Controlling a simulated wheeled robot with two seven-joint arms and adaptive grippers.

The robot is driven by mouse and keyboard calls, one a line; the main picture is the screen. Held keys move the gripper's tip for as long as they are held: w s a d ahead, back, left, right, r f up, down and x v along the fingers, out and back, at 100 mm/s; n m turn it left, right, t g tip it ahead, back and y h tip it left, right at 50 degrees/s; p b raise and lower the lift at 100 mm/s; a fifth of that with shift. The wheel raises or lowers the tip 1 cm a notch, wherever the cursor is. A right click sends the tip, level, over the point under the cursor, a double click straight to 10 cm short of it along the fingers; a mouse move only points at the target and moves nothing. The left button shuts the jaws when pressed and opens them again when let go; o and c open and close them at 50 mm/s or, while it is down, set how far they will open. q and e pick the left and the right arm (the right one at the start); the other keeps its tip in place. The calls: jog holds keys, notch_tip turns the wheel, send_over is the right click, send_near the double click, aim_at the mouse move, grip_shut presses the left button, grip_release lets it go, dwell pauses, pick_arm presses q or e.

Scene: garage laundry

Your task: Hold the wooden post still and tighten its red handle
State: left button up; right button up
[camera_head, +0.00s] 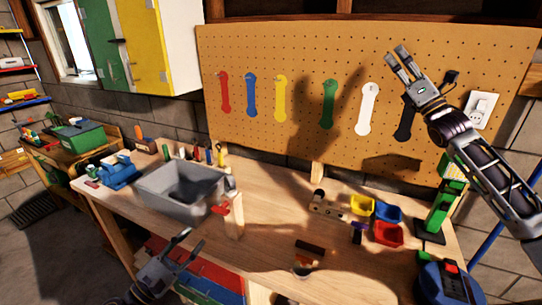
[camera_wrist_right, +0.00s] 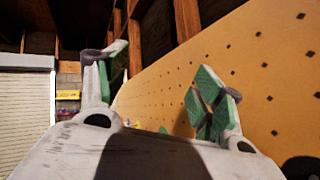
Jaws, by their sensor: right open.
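The wooden post (camera_head: 235,219) stands upright on the workbench, in front of the right end of a grey bin. Its red handle (camera_head: 221,209) sticks out to the left near the top. My left gripper (camera_head: 193,239) is low in front of the bench, left of and nearer than the post, with its fingers apart and nothing between them. My right gripper (camera_head: 397,52) is raised high in front of the pegboard, far from the post. In the right wrist view its green-padded fingers (camera_wrist_right: 162,88) are open and empty.
The grey bin (camera_head: 155,198) is close behind the post. Yellow, blue and red small bins (camera_head: 388,234) stand at the right, beside a green stand (camera_head: 438,212). Colored wrenches hang on the pegboard (camera_head: 300,55). The bench (camera_head: 275,225) is bare just right of the post.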

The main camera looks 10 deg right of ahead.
jog(key=w+a+f+n+g+y, duration=0.2)
jog(key=w+a+f+n+g, duration=0.1)
jog(key=a+f, duration=0.75)
jog(key=n+g+y, duration=0.4)
jog(key=n+g, duration=0.4)
jog(key=g, duration=0.3)
send_near(239, 213)
jog(key=shift+s+d+f, duration=0.2)
jog(key=shift+s+d, duration=0.25)
jog(key=shift+d, duration=0.05)
jog(key=shift+w+a, duration=0.1)
jog(key=shift+w, duration=0.05)
jog(key=shift+x, duration=6.75)
jog(key=shift+w, duration=0.1)
